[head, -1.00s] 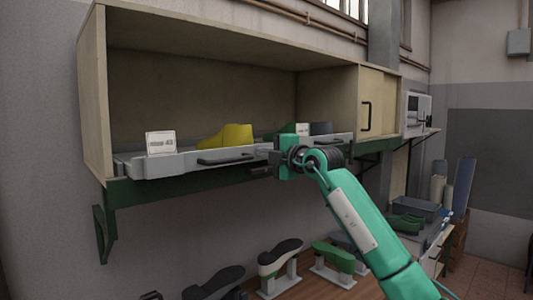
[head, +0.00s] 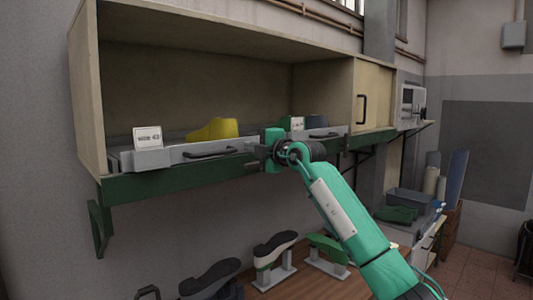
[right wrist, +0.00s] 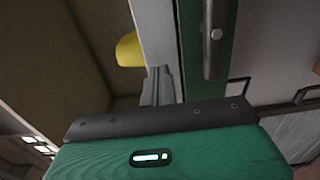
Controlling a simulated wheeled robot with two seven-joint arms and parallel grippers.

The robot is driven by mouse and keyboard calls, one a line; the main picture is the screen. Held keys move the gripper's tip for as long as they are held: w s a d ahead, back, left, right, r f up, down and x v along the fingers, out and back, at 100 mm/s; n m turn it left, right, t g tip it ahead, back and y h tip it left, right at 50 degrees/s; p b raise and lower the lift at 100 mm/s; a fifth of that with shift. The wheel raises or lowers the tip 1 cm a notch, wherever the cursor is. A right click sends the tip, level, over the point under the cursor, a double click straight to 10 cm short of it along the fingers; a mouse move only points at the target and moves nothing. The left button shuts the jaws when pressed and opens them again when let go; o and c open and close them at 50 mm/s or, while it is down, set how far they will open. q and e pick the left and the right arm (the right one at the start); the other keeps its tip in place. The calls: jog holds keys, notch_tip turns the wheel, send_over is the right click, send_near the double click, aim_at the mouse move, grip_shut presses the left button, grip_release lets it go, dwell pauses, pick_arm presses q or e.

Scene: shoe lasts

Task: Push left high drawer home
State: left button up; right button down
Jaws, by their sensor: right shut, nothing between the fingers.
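The left high drawer (head: 180,159) is a shallow grey tray with a dark bar handle (head: 210,152), low in the wooden cabinet. It carries a white label card (head: 148,138) and a yellow shoe last (head: 214,130). Its front looks slightly proud of the cabinet; how far I cannot tell. My right gripper (head: 256,153) is shut and empty at the drawer's right end, just right of the handle. Contact with the drawer front is unclear. In the right wrist view its fingers (right wrist: 158,86) point toward the grey front, with the yellow last beyond. My left gripper is not in view.
Right of my gripper, another grey drawer front (head: 334,131) holds green and dark lasts. A closed cabinet door (head: 374,95) stands beyond. A green shelf edge (head: 150,187) runs below the drawers. Several lasts on stands, one black-topped (head: 275,244), sit on the lower bench.

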jog(key=b+v, duration=0.9)
jog(key=v, duration=0.4)
jog(key=shift+f, duration=0.1)
